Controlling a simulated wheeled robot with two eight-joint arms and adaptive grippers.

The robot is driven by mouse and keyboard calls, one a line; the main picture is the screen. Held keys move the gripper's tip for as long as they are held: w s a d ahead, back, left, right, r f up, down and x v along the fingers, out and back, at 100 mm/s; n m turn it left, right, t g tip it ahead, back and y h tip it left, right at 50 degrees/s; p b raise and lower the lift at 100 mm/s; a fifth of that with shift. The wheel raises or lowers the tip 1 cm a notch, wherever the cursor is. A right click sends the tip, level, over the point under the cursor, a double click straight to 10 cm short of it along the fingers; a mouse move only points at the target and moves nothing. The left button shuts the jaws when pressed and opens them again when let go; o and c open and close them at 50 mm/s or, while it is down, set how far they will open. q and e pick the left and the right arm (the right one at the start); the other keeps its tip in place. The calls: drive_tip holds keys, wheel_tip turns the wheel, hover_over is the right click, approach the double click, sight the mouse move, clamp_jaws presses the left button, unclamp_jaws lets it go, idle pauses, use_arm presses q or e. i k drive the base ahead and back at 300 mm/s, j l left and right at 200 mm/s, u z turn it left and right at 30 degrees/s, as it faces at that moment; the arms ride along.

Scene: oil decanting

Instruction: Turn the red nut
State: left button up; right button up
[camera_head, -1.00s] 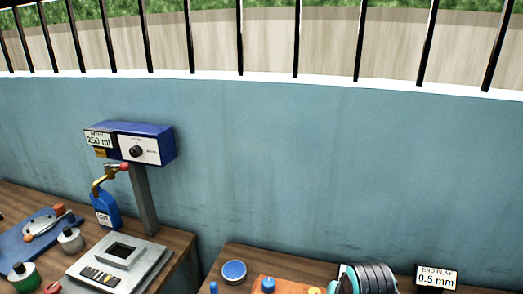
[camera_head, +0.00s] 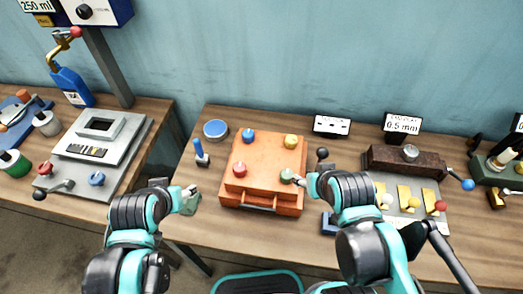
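The red nut (camera_head: 240,169) stands on the front left of an orange box (camera_head: 264,158). A blue nut (camera_head: 248,135), a yellow nut (camera_head: 291,141) and a green nut (camera_head: 287,175) stand at its other corners. My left gripper (camera_head: 192,191) is left of the box, near the table's front edge, apart from the red nut. My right gripper (camera_head: 298,180) is at the box's front right, close beside the green nut; I cannot tell whether it touches it. Both grippers' fingers are too small to show whether they are open or shut.
A round blue-topped item (camera_head: 215,129) and a blue-handled tool (camera_head: 201,153) are left of the box. A brown block fixture (camera_head: 404,161) with several coloured knobs is at the right. A grey scale-like device (camera_head: 101,145) stands on the left table. Bare wood lies before the box.

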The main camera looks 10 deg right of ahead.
sight(240, 168)
drive_tip(key=k, duration=1)
drive_tip(key=l+u, duration=0.05)
drive_tip(key=l, duration=0.05)
